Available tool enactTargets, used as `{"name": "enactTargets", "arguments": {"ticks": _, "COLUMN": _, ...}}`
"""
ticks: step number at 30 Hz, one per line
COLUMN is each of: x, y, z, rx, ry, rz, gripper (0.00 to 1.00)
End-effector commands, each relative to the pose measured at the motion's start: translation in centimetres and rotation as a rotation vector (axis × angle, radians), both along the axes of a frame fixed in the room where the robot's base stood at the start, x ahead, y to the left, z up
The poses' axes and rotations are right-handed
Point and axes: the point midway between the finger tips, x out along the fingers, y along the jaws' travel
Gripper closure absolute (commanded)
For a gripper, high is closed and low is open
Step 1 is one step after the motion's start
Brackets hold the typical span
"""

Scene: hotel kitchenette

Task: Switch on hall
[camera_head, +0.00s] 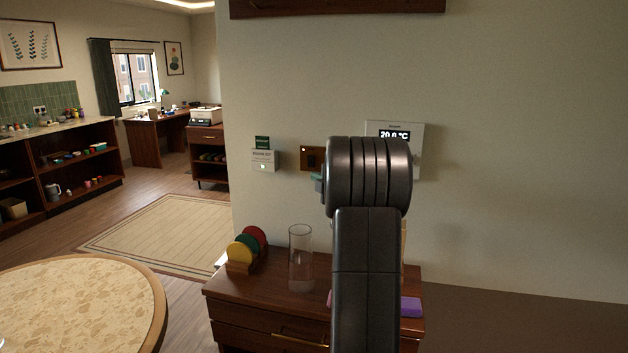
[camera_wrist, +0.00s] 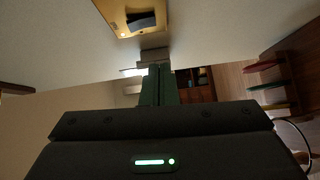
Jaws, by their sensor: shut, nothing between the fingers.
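A brown switch plate (camera_head: 311,154) with a small orange light is on the wall, left of my arm; its right part is covered by the arm. In the wrist view a gold plate (camera_wrist: 115,8) with a dark rocker (camera_wrist: 141,20) shows at the top, apart from the fingers. I cannot read any "hall" label. My gripper (camera_wrist: 156,68) is shut and empty, its green fingers together below the plate in the wrist view. In the head view the gripper is mostly hidden behind my arm. I cannot tell if the fingertips touch anything.
A white card holder (camera_head: 264,163) is left of the switch plate, and a thermostat (camera_head: 417,140) is to the right, partly covered. Below, a wooden cabinet (camera_head: 255,290) bears a clear glass (camera_head: 300,262) and coloured discs (camera_head: 247,243). A round table (camera_head: 80,300) is at left.

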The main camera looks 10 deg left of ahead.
Motion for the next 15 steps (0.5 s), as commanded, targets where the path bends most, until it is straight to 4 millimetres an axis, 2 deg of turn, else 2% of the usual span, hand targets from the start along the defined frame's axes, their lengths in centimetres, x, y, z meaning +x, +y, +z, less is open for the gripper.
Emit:
{"name": "enactTargets", "arguments": {"ticks": 3, "x": -1.9, "y": -1.9, "z": -0.5, "rx": -0.002, "ry": 0.001, "rz": -0.002, "gripper": 1.00}}
{"name": "enactTargets", "arguments": {"ticks": 6, "x": -3.2, "y": -3.0, "z": -0.6, "rx": -0.001, "ry": 0.001, "rz": 0.000, "gripper": 1.00}}
{"name": "enactTargets", "arguments": {"ticks": 15, "x": -4.6, "y": -4.2, "z": -0.7, "rx": -0.001, "ry": 0.001, "rz": 0.001, "gripper": 1.00}}
